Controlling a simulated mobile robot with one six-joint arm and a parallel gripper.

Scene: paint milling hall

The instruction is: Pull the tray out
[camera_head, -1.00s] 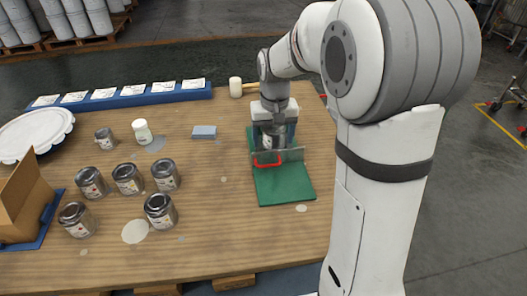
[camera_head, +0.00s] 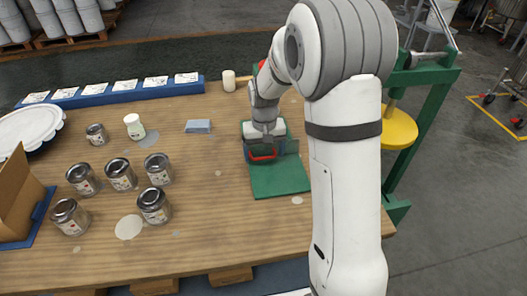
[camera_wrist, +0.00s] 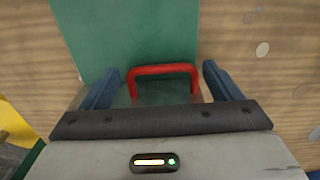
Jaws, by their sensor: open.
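The tray's red handle (camera_head: 262,156) shows in the head view above a green board (camera_head: 279,180) on the wooden table. In the wrist view the red handle (camera_wrist: 162,70) is a squared loop lying between the two blue fingers of my gripper (camera_wrist: 162,85). The fingers are apart, one on each side of the handle, and I see no contact. A dark greenish surface (camera_wrist: 150,95) lies behind the handle and looks like part of the tray. My gripper (camera_head: 264,143) is just above the handle in the head view. My wrist hides most of the tray.
Several small metal cans (camera_head: 120,174) stand on the left of the table. A white bottle (camera_head: 134,126), a grey-blue block (camera_head: 198,126) and a cardboard box (camera_head: 18,200) are also there. A green frame (camera_head: 430,110) with a yellow disc (camera_head: 398,128) stands right of the table.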

